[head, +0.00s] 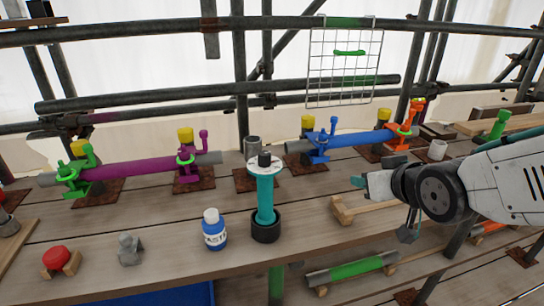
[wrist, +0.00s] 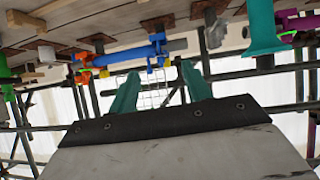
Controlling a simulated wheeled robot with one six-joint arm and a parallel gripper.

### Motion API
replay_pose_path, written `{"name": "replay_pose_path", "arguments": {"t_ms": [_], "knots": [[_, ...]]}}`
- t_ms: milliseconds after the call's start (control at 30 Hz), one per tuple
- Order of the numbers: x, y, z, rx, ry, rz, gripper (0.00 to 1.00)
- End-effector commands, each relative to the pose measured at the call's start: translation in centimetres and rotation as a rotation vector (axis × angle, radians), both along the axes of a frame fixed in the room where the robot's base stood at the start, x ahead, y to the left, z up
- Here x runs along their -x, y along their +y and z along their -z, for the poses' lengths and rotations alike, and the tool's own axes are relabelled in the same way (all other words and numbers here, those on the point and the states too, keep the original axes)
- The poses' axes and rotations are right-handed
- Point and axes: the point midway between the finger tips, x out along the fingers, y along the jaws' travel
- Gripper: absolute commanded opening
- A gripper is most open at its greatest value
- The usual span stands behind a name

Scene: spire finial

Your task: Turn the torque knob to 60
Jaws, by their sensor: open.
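The torque knob is a small black knob (head: 264,159) on a white dial disc (head: 279,168). The disc caps an upright teal post (head: 265,198) that stands in a black round base (head: 266,232) on the plank deck. The dial's marks and number are too small to read. My gripper (head: 360,183) is to the right of the post, apart from it, and points left. In the wrist view its two teal fingers (wrist: 160,78) are spread with nothing between them. That view is upside down, and the teal post (wrist: 262,26) shows at its upper right.
A blue-and-white bottle (head: 214,232) stands left of the post. Behind are a purple tube (head: 135,166) and a blue tube (head: 350,140) with coloured clamps. A wire grid (head: 343,75) hangs on scaffold pipes. A red-topped thing (head: 57,257) sits front left. Planks before the post look clear.

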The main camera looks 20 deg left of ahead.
Motion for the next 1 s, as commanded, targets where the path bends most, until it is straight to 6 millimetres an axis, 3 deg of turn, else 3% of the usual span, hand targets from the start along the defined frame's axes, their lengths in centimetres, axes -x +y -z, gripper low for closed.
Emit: {"name": "replay_pose_path", "arguments": {"t_ms": [33,100,200,300,400,567,1000], "knots": [[-0.3,3.2,0.6,-0.037,-0.057,-0.065,0.49],[-0.4,7.2,0.6,-0.108,-0.148,-0.144,0.49],[0.3,11.9,0.5,-0.208,-0.255,-0.245,0.49],[1.5,15.0,0.4,-0.291,-0.331,-0.317,0.49],[2.5,16.9,0.2,-0.349,-0.378,-0.362,0.49],[2.8,18.3,0.0,-0.387,-0.407,-0.388,0.49],[-1.2,23.2,0.0,-0.387,-0.407,-0.387,0.49]]}}
